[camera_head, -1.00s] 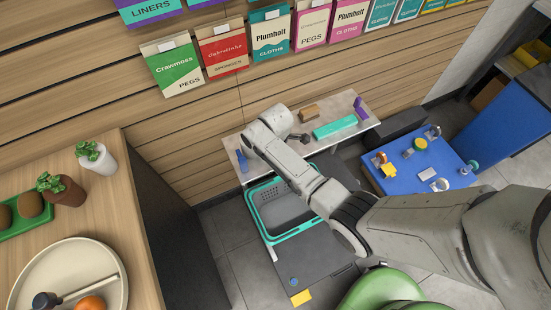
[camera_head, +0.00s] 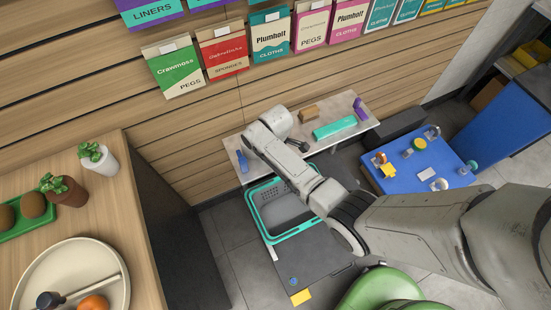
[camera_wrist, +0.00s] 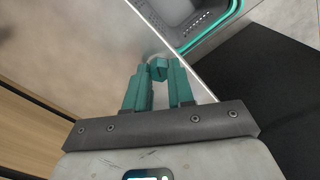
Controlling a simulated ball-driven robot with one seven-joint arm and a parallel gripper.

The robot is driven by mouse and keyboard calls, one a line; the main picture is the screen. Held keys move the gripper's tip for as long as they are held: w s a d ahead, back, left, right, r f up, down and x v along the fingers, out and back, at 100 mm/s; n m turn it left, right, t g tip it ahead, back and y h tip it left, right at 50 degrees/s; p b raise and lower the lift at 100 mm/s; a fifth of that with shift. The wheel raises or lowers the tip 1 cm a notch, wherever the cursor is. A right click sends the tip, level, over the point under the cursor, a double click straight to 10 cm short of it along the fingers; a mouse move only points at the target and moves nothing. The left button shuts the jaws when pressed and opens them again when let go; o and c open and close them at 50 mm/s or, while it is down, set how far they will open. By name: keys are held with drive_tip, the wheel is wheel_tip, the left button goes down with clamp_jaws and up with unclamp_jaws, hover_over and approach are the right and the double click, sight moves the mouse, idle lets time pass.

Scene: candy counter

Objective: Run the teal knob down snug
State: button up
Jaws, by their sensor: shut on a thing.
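The teal knob (camera_wrist: 158,68) shows in the wrist view as a small teal piece between the tips of my gripper's two teal fingers. My gripper (camera_wrist: 157,76) is shut on it, over a pale grey surface. The fingers hide the sides of the knob and most of what is below it, so I cannot tell how far down it sits. In the head view my arm reaches over the grey counter, and the fingers and knob are hidden behind it.
A teal-rimmed basket (camera_head: 256,219) stands below the counter's front edge. On the counter are a teal block (camera_head: 334,128), a brown block (camera_head: 309,113), a purple item (camera_head: 360,108) and a blue item (camera_head: 243,161). A blue table (camera_head: 408,178) with small items stands right.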

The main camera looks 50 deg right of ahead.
drive_tip(key=m, duration=0.3)
drive_tip(key=shift+m+p, duration=0.45)
drive_tip(key=shift+m, duration=1.15)
drive_tip(key=shift+m, duration=0.8)
drive_tip(key=o, duration=0.6)
drive_tip(key=shift+m, duration=0.3)
drive_tip(key=shift+p, duration=0.3)
